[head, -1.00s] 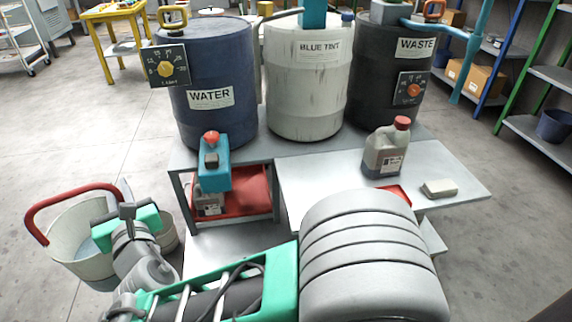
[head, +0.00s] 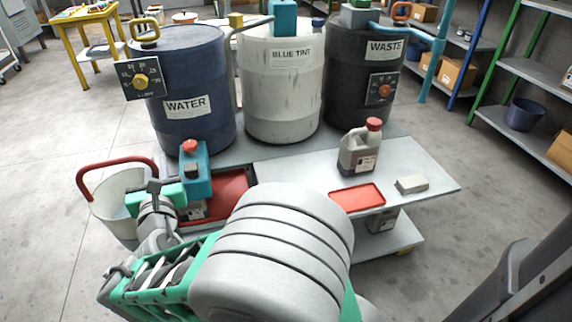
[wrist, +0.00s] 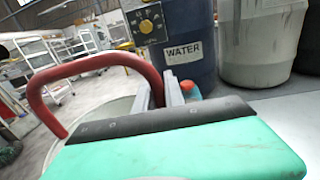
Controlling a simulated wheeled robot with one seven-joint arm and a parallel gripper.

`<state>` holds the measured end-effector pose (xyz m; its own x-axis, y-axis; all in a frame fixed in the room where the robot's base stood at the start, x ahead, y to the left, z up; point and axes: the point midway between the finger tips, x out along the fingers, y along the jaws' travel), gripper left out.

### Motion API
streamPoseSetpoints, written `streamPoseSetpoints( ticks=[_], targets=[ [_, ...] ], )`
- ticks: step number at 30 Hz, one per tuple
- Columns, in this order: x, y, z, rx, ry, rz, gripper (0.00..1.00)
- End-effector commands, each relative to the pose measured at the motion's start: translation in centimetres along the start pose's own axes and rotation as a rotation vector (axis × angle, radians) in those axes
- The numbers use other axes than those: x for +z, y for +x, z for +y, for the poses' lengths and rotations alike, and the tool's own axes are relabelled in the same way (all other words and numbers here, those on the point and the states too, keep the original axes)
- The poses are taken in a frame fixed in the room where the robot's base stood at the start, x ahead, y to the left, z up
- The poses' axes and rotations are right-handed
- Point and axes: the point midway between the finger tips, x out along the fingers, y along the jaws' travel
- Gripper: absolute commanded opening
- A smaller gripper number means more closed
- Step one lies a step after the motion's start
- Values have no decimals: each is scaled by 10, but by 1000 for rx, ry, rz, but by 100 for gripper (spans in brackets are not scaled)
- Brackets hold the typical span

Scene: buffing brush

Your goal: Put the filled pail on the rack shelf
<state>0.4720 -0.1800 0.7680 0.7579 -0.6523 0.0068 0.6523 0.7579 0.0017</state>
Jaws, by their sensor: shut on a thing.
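A cream pail (head: 112,192) with a thick red handle (head: 117,168) is at the left in the head view, with pale liquid inside. My gripper (head: 153,187) is shut on its red handle at the right side; the handle also shows in the wrist view (wrist: 95,66). The pail hangs beside the drum bench, and its lower part is partly hidden by my arm. A green-framed rack (head: 512,72) with grey shelves stands at the right in the head view. A dark blue bucket (head: 524,114) sits on its lower shelf.
The bench holds a blue water drum (head: 190,90), a white drum (head: 280,95) and a black waste drum (head: 362,85). A grey jug (head: 359,150), a red tray (head: 357,197) and a pale block (head: 411,184) are on its tabletop. Open floor (head: 478,180) lies right of it.

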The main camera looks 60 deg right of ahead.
Motion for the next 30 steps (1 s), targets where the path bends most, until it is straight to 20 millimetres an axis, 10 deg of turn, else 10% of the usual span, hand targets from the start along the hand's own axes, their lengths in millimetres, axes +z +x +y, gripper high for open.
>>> streamPoseSetpoints(
  ticks=[9,18,30],
  targets=[
    [26,25,-136,-302,-1,-6,0],
    [40,10,-263,-573,-2,-5,0],
    [50,-34,-368,-809,-1,-2,0]
  ],
)
